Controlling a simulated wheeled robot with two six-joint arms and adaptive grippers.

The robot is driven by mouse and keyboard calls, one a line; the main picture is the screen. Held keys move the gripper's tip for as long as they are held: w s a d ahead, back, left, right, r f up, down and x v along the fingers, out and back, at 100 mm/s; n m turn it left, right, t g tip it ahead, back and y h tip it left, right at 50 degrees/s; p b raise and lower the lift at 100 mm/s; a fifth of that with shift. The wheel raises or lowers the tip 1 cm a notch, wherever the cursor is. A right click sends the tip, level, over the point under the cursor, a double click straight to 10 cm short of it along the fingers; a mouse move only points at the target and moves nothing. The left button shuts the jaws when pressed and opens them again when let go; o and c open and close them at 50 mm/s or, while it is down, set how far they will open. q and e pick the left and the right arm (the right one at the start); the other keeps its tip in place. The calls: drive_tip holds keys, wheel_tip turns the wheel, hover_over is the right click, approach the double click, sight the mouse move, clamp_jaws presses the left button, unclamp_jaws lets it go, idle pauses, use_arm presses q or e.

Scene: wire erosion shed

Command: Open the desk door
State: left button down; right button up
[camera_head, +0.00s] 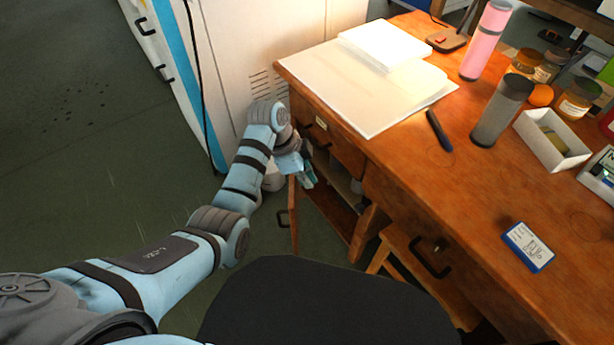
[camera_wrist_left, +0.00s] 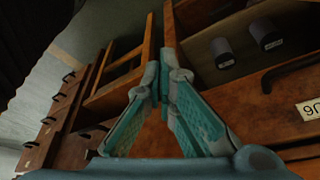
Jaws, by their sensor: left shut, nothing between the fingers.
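The desk (camera_head: 480,185) has a small wooden door (camera_head: 293,212) below its drawers, with a black handle (camera_head: 283,218). The door stands open, swung out from the desk front, and the compartment (camera_head: 330,207) behind it shows. My left gripper (camera_head: 307,178) is at the top of the opening, close to the door's upper edge; I cannot tell whether it touches. In the left wrist view its fingers (camera_wrist_left: 163,80) meet at the tips with nothing between them. Grey cylinders (camera_wrist_left: 222,52) show inside the desk there. My right gripper is out of view.
A pale cabinet (camera_head: 240,50) stands close behind my left arm. A black rounded shape (camera_head: 320,305) fills the floor area before the desk. A lower drawer (camera_head: 425,270) sits to the right. Jars, bottles and a white box (camera_head: 550,142) stand on the desktop.

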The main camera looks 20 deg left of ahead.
use_arm(q)
drive_tip(key=s+b+x, duration=0.1)
drive_tip(key=b+x, duration=0.4)
drive_tip(key=x, duration=0.4)
drive_tip(key=a, duration=0.2)
drive_tip(key=s+a, duration=0.1)
drive_tip(key=shift+s+a, duration=0.1)
drive_tip(key=shift+a, duration=0.3)
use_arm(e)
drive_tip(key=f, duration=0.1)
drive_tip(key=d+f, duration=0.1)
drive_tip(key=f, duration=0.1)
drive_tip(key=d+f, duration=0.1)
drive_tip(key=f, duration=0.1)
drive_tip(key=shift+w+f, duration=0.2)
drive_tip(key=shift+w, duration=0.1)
use_arm(q)
drive_tip(key=shift+r, duration=0.1)
